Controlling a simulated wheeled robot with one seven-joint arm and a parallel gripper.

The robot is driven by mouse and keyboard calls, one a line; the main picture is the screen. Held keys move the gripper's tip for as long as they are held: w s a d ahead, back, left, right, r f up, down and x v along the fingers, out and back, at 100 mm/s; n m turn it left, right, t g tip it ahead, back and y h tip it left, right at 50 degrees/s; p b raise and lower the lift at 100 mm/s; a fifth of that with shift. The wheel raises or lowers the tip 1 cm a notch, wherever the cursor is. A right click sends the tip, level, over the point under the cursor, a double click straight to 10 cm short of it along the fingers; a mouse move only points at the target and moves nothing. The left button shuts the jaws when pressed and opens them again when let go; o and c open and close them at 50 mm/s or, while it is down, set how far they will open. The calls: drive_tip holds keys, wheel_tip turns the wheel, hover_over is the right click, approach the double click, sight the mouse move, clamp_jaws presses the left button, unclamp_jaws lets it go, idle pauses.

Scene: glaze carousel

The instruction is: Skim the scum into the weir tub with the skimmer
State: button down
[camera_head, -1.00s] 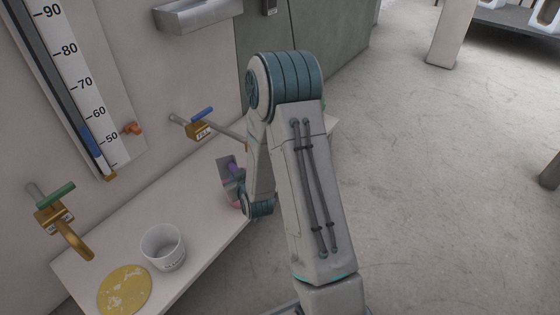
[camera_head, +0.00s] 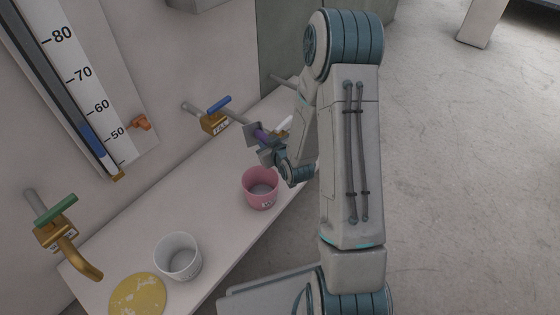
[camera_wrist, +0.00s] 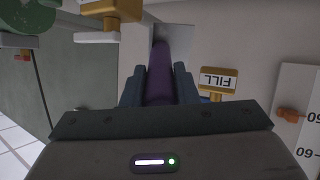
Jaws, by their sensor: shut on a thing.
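My gripper (camera_head: 267,146) is shut on the purple handle of the skimmer (camera_head: 252,131), which has a flat grey plate at its end. In the wrist view the purple handle (camera_wrist: 160,78) runs between both fingers, with the grey plate (camera_wrist: 174,38) beyond. The skimmer is held above the bench, behind the pink tub (camera_head: 261,189). A white tub (camera_head: 178,257) stands farther left. A flat yellow disc with whitish patches (camera_head: 138,296), perhaps the scum, lies in front of it. Both tubs have labels too small to read, so I cannot tell which is the weir tub.
A gold tap with a blue lever (camera_head: 213,121) is on the wall close to the skimmer. A gold tap with a green lever (camera_head: 56,230) is at the left. The bench (camera_head: 205,190) is clear between the tubs and wall.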

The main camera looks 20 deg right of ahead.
drive_tip(key=s+d+n+g+y, duration=0.2)
drive_tip(key=s+n+y, duration=0.3)
drive_tip(key=s, duration=0.4)
drive_tip(key=w+a+r+g+h+p, duration=0.4)
drive_tip(key=g+p, duration=0.6)
drive_tip(key=p, duration=1.8)
drive_tip(key=shift+w+a+r+g+h, duration=0.35)
drive_tip(key=shift+a+r+g+h, duration=0.1)
drive_tip(key=shift+h, duration=0.95)
drive_tip(key=s+d+r+m+p, duration=0.1)
drive_tip(key=r+m+p, duration=0.3)
drive_tip(key=r, duration=1.1)
drive_tip(key=s+d+r+m+p, duration=0.1)
drive_tip(key=r+m+p, duration=0.3)
drive_tip(key=r, duration=1.1)
drive_tip(key=shift+s+m+p, duration=0.3)
drive_tip(key=shift+s+p, duration=0.55)
drive_tip(key=shift+p, duration=0.2)
